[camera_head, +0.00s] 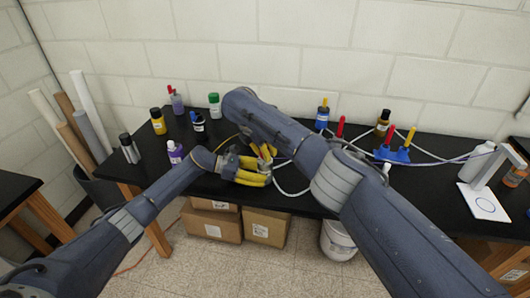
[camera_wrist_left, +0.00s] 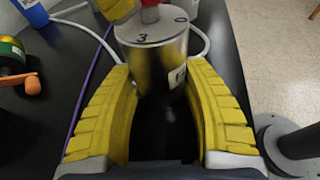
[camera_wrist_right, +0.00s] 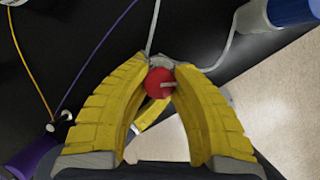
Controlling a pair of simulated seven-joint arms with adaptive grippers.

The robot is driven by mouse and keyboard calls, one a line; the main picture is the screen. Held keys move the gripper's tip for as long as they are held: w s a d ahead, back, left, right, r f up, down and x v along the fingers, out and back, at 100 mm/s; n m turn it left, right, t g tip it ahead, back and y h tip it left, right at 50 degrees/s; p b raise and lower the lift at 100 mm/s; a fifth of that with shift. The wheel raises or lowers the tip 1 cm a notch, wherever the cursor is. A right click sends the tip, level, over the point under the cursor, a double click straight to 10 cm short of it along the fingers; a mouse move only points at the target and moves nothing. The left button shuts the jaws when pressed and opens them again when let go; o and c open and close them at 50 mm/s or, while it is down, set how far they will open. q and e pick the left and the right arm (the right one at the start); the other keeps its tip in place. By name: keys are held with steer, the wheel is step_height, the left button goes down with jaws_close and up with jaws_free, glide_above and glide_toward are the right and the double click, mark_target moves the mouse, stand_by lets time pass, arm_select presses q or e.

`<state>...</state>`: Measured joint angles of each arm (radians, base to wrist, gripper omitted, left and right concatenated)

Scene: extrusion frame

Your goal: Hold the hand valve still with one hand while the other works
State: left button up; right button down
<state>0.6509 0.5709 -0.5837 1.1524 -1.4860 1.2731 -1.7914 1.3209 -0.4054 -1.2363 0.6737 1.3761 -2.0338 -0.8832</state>
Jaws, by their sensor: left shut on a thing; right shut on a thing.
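The hand valve shows in the left wrist view as a grey metal cylinder (camera_wrist_left: 158,58) with the marks 3 and 0 on its top face and a red part (camera_wrist_left: 150,14) above it. My left gripper (camera_wrist_left: 160,72) is shut on the cylinder, a finger on each side. In the right wrist view the valve's red knob (camera_wrist_right: 159,84) sits between the fingers of my right gripper (camera_wrist_right: 160,68), which is shut on it. In the head view my left gripper (camera_head: 255,170) and right gripper (camera_head: 268,151) meet close together over the black table, and the valve is mostly hidden.
Several bottles stand at the back left, among them a yellow one (camera_head: 158,122) and a purple one (camera_head: 175,153). A blue holder (camera_head: 392,154) stands right of my right arm. White tubes cross the table. A white stand (camera_head: 482,203) is at the far right.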

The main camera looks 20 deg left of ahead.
steer(key=shift+d, duration=0.1)
steer(key=c, duration=1)
jaws_free()
steer(key=v, duration=1.2)
